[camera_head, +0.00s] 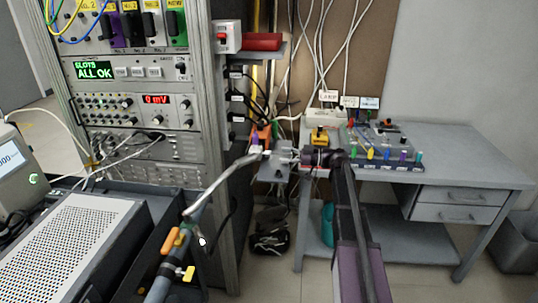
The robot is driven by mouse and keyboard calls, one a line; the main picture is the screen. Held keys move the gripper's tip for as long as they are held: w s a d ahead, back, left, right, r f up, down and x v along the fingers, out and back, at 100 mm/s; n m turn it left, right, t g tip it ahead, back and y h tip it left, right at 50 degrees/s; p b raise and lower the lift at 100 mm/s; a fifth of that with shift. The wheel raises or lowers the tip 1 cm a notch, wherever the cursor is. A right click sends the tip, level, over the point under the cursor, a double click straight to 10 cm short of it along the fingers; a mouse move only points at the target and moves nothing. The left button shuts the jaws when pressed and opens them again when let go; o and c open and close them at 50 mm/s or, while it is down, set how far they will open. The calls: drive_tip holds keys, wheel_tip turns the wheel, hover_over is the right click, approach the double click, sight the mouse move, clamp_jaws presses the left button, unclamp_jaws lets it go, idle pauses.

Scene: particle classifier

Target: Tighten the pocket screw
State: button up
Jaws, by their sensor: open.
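My arm reaches up from the bottom of the picture, and my gripper (285,157) is at its far end, pointing left in front of the workbench's left end. The gripper is open and small in this view, and I see nothing clearly held between its fingers. A silver curved pipe (225,178) ends close to the gripper; I cannot tell whether they touch. I cannot pick out the pocket screw; it is too small or hidden around the cluttered spot by the gripper.
An instrument rack (150,125) with cables stands at the left. A grey workbench (455,170) on the right carries a tool tray (385,160) and a yellow-black device (319,137). A perforated metal unit (75,250) fills the lower left.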

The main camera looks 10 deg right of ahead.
sight(269, 153)
drive_tip(key=shift+x, duration=2.95)
clamp_jaws()
